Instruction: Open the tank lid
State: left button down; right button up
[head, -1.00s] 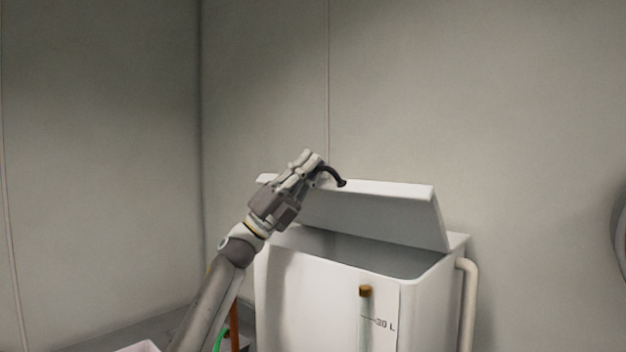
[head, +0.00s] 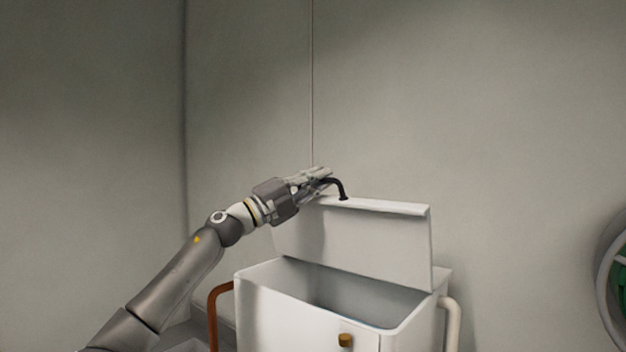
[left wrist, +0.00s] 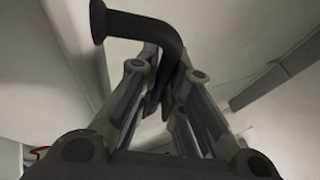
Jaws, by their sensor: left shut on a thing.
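The white tank (head: 300,312) stands in the lower middle of the head view. Its white lid (head: 375,243) is raised steeply, close to upright, at the back of the tank, and the grey inside shows. A black curved handle (head: 341,188) sits on the lid's upper edge. My left gripper (head: 326,178) is shut on this handle at the top of the lid. In the left wrist view the dark handle (left wrist: 150,28) bends down between the two fingers (left wrist: 160,100). My right gripper is not in view.
A brown pipe (head: 213,312) runs at the tank's left side and a cream pipe (head: 453,322) at its right. A brass-coloured knob (head: 345,340) is on the front. The wall behind is bare.

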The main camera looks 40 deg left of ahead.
pick_arm(q)
jog(key=shift+w, duration=0.2)
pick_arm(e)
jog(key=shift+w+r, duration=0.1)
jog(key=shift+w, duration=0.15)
pick_arm(q)
jog(key=c, duration=1.8)
grip_release()
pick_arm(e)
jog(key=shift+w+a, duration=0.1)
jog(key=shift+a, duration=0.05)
pick_arm(q)
jog(key=shift+v, duration=5.95)
jog(key=shift+a+r, duration=0.1)
jog(key=shift+r, duration=0.05)
